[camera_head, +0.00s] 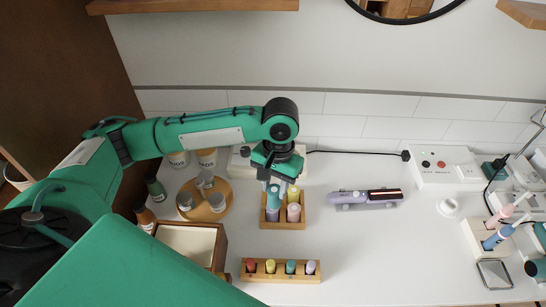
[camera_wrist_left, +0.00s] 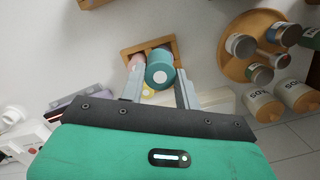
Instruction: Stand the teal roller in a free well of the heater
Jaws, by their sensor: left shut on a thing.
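My left gripper (camera_head: 274,176) points down over a small wooden tray (camera_head: 303,223) and is shut on the teal roller (camera_head: 273,196). The teal roller also shows between the fingers in the left wrist view (camera_wrist_left: 159,74). I cannot tell whether its lower end is clear of the tray. Pink (camera_head: 293,213), purple (camera_head: 272,215) and yellow (camera_head: 293,194) rollers stand in the tray. A white box with a black cord, likely the heater (camera_head: 240,164), is behind the gripper, mostly covered by my arm; its wells are hidden. My right gripper is not in view.
A round wooden stand with grey-lidded jars (camera_head: 219,187) is left of the tray, with a wooden box (camera_head: 222,240) in front of it. A lilac device (camera_head: 350,198) lies to the right. A peg rack (camera_head: 312,276) is at the front. The counter's right middle is clear.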

